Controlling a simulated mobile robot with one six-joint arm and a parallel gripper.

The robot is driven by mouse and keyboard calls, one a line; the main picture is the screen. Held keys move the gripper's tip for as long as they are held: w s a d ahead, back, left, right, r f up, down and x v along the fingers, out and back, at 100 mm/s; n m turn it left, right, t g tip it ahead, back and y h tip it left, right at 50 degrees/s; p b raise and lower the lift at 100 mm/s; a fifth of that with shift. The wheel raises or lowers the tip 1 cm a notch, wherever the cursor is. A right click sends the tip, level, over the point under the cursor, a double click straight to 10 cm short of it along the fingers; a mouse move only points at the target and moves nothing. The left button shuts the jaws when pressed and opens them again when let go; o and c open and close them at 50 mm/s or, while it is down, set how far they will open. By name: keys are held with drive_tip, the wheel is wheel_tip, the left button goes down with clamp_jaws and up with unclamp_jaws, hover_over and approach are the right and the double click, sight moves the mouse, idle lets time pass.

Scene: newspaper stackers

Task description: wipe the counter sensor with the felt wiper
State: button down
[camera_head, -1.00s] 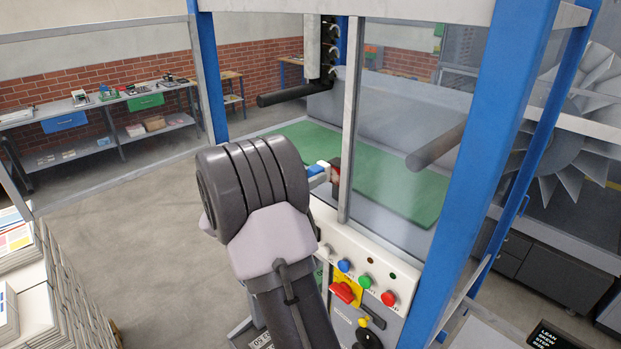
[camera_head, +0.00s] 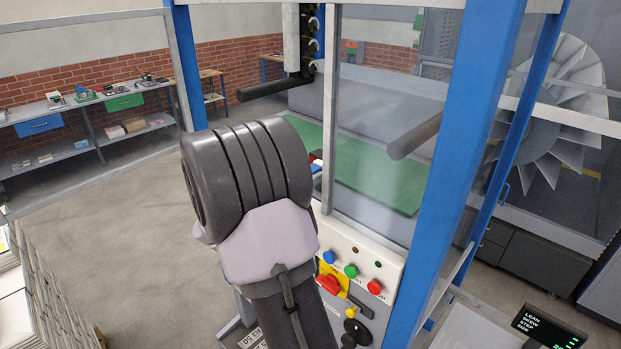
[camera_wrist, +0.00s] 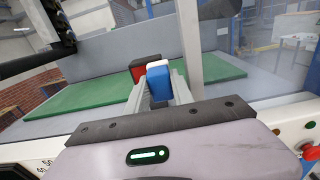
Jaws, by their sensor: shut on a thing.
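My gripper (camera_wrist: 157,93) is shut on a blue block with a white top, which I take to be the felt wiper (camera_wrist: 158,83). I cannot tell whether the two touch. In the head view the wiper (camera_head: 316,167) shows only as a small blue and white patch beside my arm, close to the window post. My arm hides the gripper fingers there.
A control panel with coloured buttons (camera_head: 350,271) and a red switch (camera_head: 328,285) lies just below right of my arm. A blue frame post (camera_head: 465,140) and clear panes stand to the right. A green mat (camera_head: 385,180) lies beyond. Newspaper stacks (camera_head: 40,300) stand at lower left.

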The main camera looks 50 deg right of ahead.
drive_tip(key=shift+w+d+p, duration=0.2)
drive_tip(key=shift+w+p, duration=0.15)
drive_tip(key=shift+w, duration=2.65)
drive_tip(key=shift+s, duration=0.1)
drive_tip(key=shift+s+a, duration=0.1)
drive_tip(key=shift+w+a+p, duration=0.2)
drive_tip(key=shift+a+p, duration=0.05)
drive_tip(key=shift+a, duration=1.2)
drive_tip(key=shift+w+a+p, duration=0.2)
drive_tip(key=shift+a, duration=1.25)
drive_tip(key=a, duration=0.1)
drive_tip(key=a+p, duration=0.1)
drive_tip(key=a, duration=0.1)
drive_tip(key=shift+w+f, duration=0.1)
drive_tip(key=shift+w, duration=0.1)
